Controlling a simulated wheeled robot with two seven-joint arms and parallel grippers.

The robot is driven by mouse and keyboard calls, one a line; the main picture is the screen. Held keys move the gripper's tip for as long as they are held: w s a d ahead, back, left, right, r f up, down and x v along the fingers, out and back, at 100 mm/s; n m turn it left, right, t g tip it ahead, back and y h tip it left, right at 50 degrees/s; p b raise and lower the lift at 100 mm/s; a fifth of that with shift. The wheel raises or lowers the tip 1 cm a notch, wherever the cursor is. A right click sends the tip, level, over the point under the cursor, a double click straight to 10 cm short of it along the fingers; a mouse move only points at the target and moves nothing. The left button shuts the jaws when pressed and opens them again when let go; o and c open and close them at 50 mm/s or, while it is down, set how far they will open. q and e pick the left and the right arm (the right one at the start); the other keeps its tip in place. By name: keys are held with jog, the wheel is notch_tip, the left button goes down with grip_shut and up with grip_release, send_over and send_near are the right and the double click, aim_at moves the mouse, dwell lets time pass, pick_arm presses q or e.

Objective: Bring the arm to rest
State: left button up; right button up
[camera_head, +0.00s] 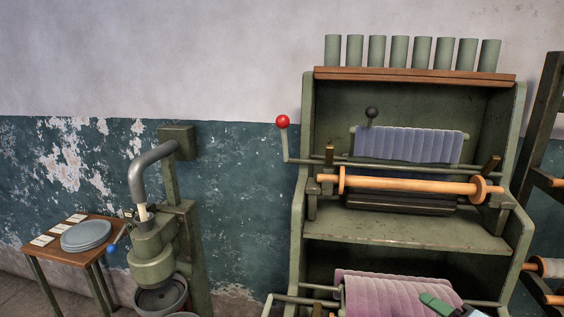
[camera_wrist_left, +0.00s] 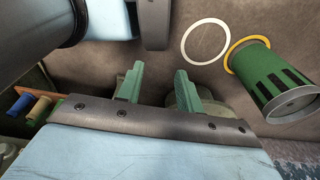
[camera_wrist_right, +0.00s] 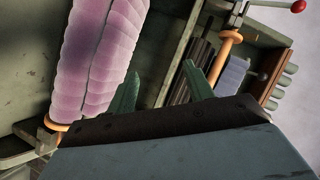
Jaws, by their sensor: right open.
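My right gripper shows in the right wrist view (camera_wrist_right: 160,85) with its two green fingers spread apart and nothing between them. A green finger of a gripper, likely the same one, shows at the bottom edge of the head view (camera_head: 436,304), in front of a pink-mauve cloth roll (camera_head: 385,298). That roll also fills the upper left of the right wrist view (camera_wrist_right: 98,50). My left gripper shows in the left wrist view (camera_wrist_left: 158,82), its green fingers apart and empty above the floor. The left gripper is outside the head view.
A green rack (camera_head: 405,238) holds a wooden roller (camera_head: 410,185), a blue-grey cloth (camera_head: 408,145) and several green cups on top. A red-knobbed lever (camera_head: 282,122) juts left. A green machine (camera_head: 153,252) and small table (camera_head: 68,257) stand left. A green slotted bin (camera_wrist_left: 275,80) stands near my left gripper.

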jog(key=s+a+f+n+g+h, duration=0.1)
jog(key=s+a+f+n+g, duration=0.3)
jog(key=s, duration=0.3)
jog(key=s+a+f+n+g+h, duration=0.1)
jog(key=s+a+f+n+g, duration=0.2)
jog(key=s+f, duration=0.4)
jog(key=s+a+f+n+g+h, duration=0.1)
jog(key=s+a+f+n+g, duration=0.1)
jog(key=s+f+n+g, duration=0.45)
notch_tip(320, 180, down, 24)
jog(key=s+m+t+b, duration=0.2)
jog(key=b, duration=0.1)
pick_arm(q)
notch_tip(320, 180, down, 6)
jog(key=s+b, duration=0.2)
jog(key=shift+s+r, duration=0.2)
jog(key=shift+r, duration=0.05)
pick_arm(e)
jog(key=s+d+f+g, duration=0.1)
jog(key=s+d+f, duration=0.2)
jog(key=s+f, duration=1.4)
jog(key=shift+s+f+n, duration=0.15)
jog(key=shift+f+n, duration=0.2)
jog(key=shift+f, duration=0.3)
